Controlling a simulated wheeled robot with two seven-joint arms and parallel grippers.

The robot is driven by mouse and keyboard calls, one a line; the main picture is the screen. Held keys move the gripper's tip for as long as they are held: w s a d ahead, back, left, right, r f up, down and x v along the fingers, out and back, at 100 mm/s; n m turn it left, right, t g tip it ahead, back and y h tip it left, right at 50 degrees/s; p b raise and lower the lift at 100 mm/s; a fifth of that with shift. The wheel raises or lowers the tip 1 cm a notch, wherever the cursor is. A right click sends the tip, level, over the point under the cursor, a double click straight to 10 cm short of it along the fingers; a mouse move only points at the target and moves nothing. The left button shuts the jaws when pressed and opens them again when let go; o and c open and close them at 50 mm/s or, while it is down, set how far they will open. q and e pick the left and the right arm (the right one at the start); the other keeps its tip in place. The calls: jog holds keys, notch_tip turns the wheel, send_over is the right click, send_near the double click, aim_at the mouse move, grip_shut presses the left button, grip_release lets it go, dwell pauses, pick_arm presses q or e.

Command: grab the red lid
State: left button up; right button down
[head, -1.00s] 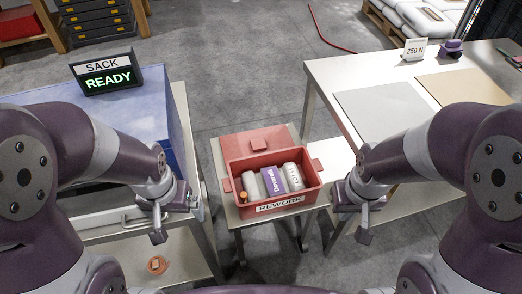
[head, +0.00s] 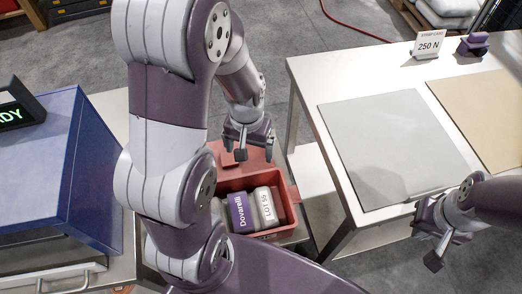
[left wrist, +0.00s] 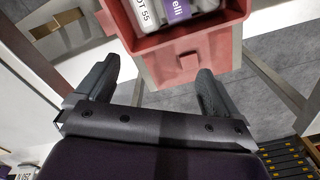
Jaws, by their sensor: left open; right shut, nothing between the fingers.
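The red lid (head: 259,158) is open at the far side of the red box (head: 292,215), partly hidden behind my left arm and gripper in the head view. In the left wrist view the lid (left wrist: 165,72) spreads out from the box rim, with a small raised red handle (left wrist: 188,62) on it. My left gripper (head: 246,146) is open over the lid; in the left wrist view its two fingers (left wrist: 158,74) stand apart with the handle ahead of them, not visibly touching it. My right gripper (head: 430,248) is shut and empty beside the right table.
The box holds white and purple packs (head: 240,212). A blue case (head: 62,165) stands on the left, partly behind my left arm. The right table (head: 310,75) carries a grey mat (head: 390,145), a tan board (head: 490,115) and a 250 N sign (head: 428,45).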

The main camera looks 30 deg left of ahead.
pick_arm(q)
jog(key=w+a+f+n+b, duration=0.35)
jog(key=a+f, duration=0.35)
jog(key=f, duration=0.3)
jog(key=n+b, duration=0.3)
jog(key=b, duration=0.1)
send_over(229, 158)
notch_tip(229, 158, down, 7)
jog(key=shift+m, duration=0.25)
notch_tip(229, 158, down, 12)
jog(key=shift+f+b, duration=0.2)
jog(key=shift+b, duration=0.25)
jog(key=c, duration=1.2)
pick_arm(e)
notch_tip(229, 158, down, 9)
jog(key=s, duration=0.1)
jog(key=shift+s+a+f, duration=0.15)
jog(key=shift+f, duration=0.05)
